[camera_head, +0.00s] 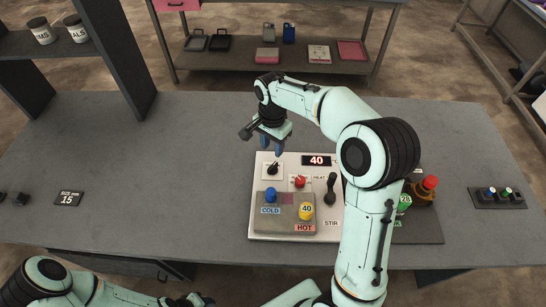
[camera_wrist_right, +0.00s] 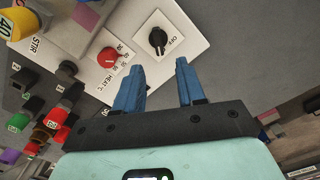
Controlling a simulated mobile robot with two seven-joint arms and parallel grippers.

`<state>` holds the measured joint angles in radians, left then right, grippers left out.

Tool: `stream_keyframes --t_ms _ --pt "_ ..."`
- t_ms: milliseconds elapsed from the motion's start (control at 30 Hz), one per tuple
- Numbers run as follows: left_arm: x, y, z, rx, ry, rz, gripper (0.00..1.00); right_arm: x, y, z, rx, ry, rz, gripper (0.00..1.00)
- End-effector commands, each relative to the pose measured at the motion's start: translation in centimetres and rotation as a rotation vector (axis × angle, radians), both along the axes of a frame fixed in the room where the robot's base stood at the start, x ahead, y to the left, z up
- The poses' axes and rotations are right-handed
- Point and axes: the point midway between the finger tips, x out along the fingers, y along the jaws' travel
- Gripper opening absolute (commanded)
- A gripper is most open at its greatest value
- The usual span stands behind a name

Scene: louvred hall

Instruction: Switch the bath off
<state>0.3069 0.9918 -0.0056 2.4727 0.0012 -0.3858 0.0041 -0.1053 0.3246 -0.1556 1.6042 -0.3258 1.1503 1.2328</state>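The bath's white panel (camera_head: 252,222) lies on the grey table, with a red display (camera_head: 316,160) reading 40. A black rotary knob (camera_head: 272,168) sits at its far left corner; in the right wrist view this knob (camera_wrist_right: 158,41) has an OFF label beside it. A red HEAT knob (camera_head: 300,181) and a black STIR handle (camera_head: 331,188) are on the same panel. My right gripper (camera_head: 272,146) is above the panel's far left corner, near the black knob. Its blue fingers (camera_wrist_right: 160,68) are apart and empty. My left gripper (camera_head: 190,300) is small and partly cut off at the bottom edge.
A grey block (camera_head: 264,222) on the panel carries a blue COLD piece (camera_head: 270,194) and a yellow 40 piece (camera_head: 306,211). A red-topped object (camera_head: 429,183) and green piece (camera_head: 404,203) stand right, partly behind my arm. The table's left half is largely clear.

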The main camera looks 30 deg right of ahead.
Motion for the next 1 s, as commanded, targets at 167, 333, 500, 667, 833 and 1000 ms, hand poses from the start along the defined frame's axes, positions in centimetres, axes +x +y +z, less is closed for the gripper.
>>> stream_keyframes --t_ms 167,333,500,667,833,1000 --pt "-1.1 0.0 -0.8 0.000 0.013 0.001 0.43 -0.2 0.0 -1.8 -0.001 0.006 0.000 0.39" --pt "-2.5 0.0 -2.0 0.000 0.028 0.001 0.43 -0.3 0.0 -4.3 0.000 0.008 -0.001 0.39" --pt "-3.8 0.0 -3.4 0.000 0.044 0.001 0.43 -0.3 0.0 -6.7 0.000 0.008 0.000 0.39" --pt "-5.0 0.0 -4.7 0.000 0.057 0.001 0.43 -0.3 0.0 -9.0 0.000 0.007 0.000 0.39" --pt "-5.1 0.0 -4.9 0.000 0.058 0.000 0.43 -0.1 0.0 -9.3 0.000 0.002 0.000 0.39" --pt "-5.3 0.0 -5.1 0.000 0.059 0.000 0.43 -0.1 0.0 -9.8 0.000 0.002 0.000 0.39"
